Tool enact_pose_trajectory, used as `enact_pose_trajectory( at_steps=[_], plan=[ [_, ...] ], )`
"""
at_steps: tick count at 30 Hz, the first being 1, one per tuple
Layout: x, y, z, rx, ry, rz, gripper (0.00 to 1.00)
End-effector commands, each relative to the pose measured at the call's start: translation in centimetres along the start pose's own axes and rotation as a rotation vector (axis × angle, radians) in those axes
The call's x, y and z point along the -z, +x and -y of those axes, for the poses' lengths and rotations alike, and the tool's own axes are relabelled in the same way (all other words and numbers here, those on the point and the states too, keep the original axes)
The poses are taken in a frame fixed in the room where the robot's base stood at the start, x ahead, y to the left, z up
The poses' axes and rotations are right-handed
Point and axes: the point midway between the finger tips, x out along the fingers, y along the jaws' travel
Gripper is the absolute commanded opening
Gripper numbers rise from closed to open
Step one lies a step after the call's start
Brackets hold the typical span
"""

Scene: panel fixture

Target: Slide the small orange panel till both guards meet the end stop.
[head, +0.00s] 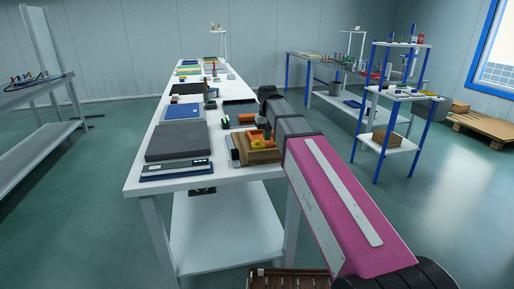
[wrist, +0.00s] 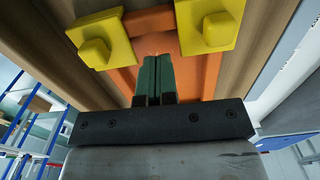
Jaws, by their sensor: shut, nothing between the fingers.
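The small orange panel (wrist: 190,75) fills the middle of the wrist view, between wooden side rails. It shows small in the head view (head: 257,135). Two yellow guards with raised knobs, the left guard (wrist: 97,39) and the right guard (wrist: 210,25), sit at its upper part. My gripper (wrist: 157,62) has its green fingers shut and empty, in front of the panel between and below the guards; whether they touch the panel I cannot tell. In the head view the fixture (head: 262,156) is partly hidden by my arm. I cannot make out the end stop clearly.
The fixture stands near the right edge of a long white table (head: 226,174). A dark grey block (head: 177,142), a blue-edged tray (head: 184,112) and other items lie to its left and beyond. Shelving with blue posts (head: 384,125) stands at the right.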

Motion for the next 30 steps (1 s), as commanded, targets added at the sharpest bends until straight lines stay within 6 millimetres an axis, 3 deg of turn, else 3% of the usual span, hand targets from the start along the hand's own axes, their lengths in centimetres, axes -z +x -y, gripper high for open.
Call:
enact_pose_trajectory(
  at_steps=[30],
  plan=[
    [0.0, 1.6, 0.0, 0.0, 0.0, 0.0, 0.0]
  ],
)
